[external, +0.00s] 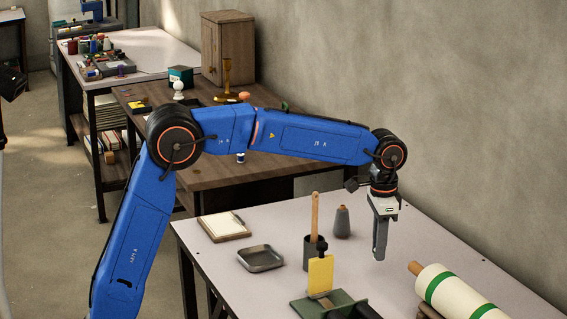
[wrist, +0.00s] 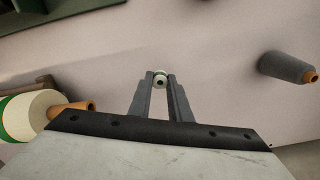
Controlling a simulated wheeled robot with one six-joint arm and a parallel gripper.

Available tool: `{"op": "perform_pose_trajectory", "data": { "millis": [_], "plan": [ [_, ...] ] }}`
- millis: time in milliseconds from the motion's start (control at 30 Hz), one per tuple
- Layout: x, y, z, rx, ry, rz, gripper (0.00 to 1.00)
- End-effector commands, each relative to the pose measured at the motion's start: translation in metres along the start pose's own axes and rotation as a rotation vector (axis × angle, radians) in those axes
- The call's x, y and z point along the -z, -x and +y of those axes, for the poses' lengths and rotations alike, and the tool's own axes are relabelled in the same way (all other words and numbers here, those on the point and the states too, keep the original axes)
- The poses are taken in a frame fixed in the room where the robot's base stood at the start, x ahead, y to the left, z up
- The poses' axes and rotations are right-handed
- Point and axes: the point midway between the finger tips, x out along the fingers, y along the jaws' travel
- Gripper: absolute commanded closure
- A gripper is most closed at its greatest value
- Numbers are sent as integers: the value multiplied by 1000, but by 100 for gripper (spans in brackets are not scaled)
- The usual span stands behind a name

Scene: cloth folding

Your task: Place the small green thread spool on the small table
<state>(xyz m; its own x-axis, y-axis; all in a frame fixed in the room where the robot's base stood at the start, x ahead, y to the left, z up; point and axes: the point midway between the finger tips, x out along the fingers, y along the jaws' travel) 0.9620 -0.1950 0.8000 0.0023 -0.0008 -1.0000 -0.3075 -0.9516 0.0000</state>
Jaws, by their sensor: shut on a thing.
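My gripper (external: 379,250) points down above the right part of the near light-topped table (external: 215,235). In the wrist view the fingers (wrist: 160,90) are closed on a small pale green thread spool (wrist: 160,74) at their tips, its dark centre hole facing the camera. In the external view the spool is hidden or too small to make out. The fingertips look a little above the tabletop; the exact gap is hard to judge. Which table is the small one cannot be told for certain.
A grey cone (external: 342,222), dark cup (external: 313,250), metal tray (external: 261,258) and notepad (external: 223,226) stand left of my gripper. A white-and-green fabric roll (external: 452,291) lies to its right. A brown wooden table (external: 210,178) stands behind, with small items on it.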

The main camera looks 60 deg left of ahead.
Motion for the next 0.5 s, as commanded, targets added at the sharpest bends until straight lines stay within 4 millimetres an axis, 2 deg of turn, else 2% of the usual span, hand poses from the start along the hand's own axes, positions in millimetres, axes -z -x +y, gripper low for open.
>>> {"op": "perform_pose_trajectory", "data": {
  "millis": [167,400,500],
  "plan": [
    [-1,-11,0,0,0,-2,100],
    [-1,-39,0,0,1,-1,100],
    [0,-42,0,0,1,0,100]
  ]
}}
